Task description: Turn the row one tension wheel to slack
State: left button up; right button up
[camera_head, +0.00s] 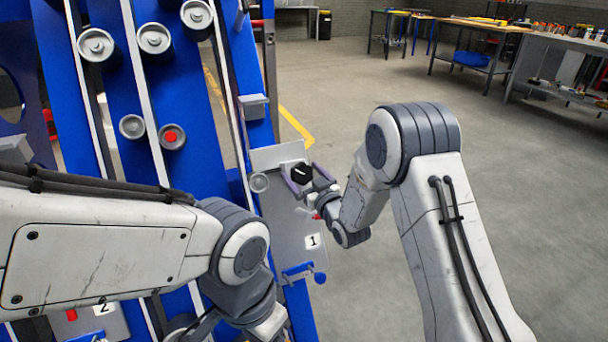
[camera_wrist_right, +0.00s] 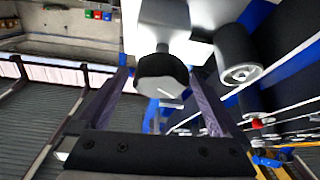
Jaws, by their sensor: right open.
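The row one tension wheel is a black, many-sided knob (camera_head: 301,173) with a white mark on its face. It sits at the top of the grey panel (camera_head: 293,225) labelled 1. My right gripper (camera_head: 302,182) is open at the wheel, one finger on each side. In the right wrist view the black wheel (camera_wrist_right: 161,78) shows between the tips of the two open fingers (camera_wrist_right: 160,88), and I cannot tell whether either touches it. My left arm crosses the lower left of the head view, and its gripper fingers do not show.
Blue chassis rails (camera_head: 195,95) with grey rollers (camera_head: 155,39) fill the left. A blue lever (camera_head: 303,272) is low on the panel labelled 1. Open floor (camera_head: 365,85) lies to the right, with workbenches (camera_head: 480,42) far back.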

jog(key=c, duration=1.3)
jog(key=shift+n+y, duration=0.3)
jog(key=shift+n, duration=0.1)
